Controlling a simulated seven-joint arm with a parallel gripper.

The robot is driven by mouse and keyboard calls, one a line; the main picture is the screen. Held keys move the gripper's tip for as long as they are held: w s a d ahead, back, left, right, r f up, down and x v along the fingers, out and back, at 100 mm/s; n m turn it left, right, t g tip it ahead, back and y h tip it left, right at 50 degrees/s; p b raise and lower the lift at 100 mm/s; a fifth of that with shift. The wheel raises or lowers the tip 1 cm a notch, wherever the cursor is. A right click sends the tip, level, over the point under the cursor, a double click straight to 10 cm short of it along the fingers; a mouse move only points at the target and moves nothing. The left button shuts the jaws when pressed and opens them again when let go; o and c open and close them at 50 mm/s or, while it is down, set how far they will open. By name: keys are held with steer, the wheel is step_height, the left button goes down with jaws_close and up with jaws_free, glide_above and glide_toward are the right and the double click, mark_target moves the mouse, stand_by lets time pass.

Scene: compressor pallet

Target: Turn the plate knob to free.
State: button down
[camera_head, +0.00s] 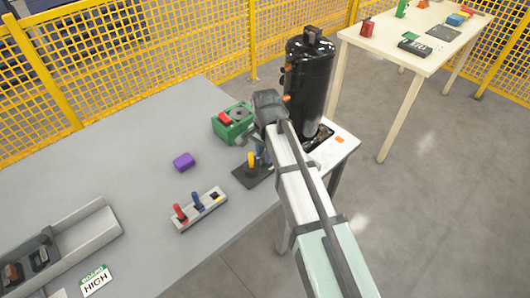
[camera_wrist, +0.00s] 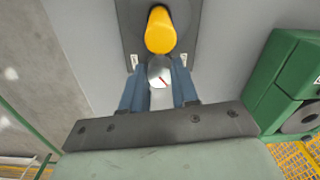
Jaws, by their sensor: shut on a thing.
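A dark plate (camera_head: 243,180) lies on the grey table near its right edge, and it also shows at the top of the wrist view (camera_wrist: 131,40). My gripper (camera_wrist: 159,78) is shut on a silver round-topped knob (camera_wrist: 158,67) with a thin red mark, between two blue fingers. Small white labels (camera_wrist: 184,60) flank the knob; I cannot read them. In the head view my gripper (camera_head: 262,150) largely hides the knob.
A green box (camera_head: 232,131) with a red part stands close to the plate. A tall black compressor (camera_head: 309,85) rises just behind my arm. A grey block with red and blue levers (camera_head: 199,210) and a purple block (camera_head: 184,161) lie left.

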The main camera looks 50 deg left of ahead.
steer(key=n, duration=0.4)
steer(key=shift+n, duration=1.6)
steer(key=c, duration=0.8)
jaws_free()
steer(key=shift+c, duration=0.2)
